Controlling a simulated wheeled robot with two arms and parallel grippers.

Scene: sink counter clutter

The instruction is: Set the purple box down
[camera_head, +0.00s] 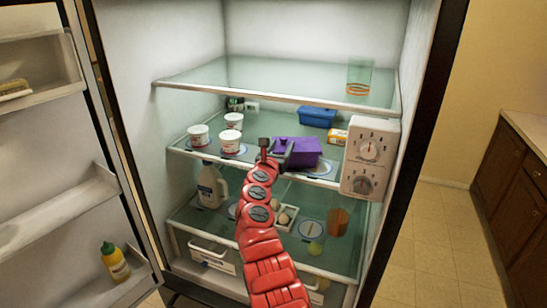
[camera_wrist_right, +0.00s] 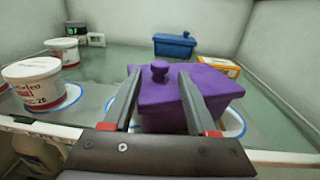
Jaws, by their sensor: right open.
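The purple box (camera_head: 299,151) has a lid with a round knob and sits on the middle glass shelf of an open fridge, over a white and blue round mat (camera_head: 322,168). It also shows in the right wrist view (camera_wrist_right: 190,92). My right gripper (camera_head: 276,146) is at the front left of the box, its fingers apart. In the right wrist view its fingers (camera_wrist_right: 156,88) reach over the near part of the box, with the knob visible between and beyond them. The underside of the box is hidden. My left gripper is not in view.
White tubs (camera_head: 231,141) stand left of the box on the same shelf. A blue container (camera_head: 317,116) and a yellow-orange carton (camera_head: 337,136) are behind it. A white control panel (camera_head: 369,158) is at the right. The upper glass shelf (camera_head: 270,80) runs above.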

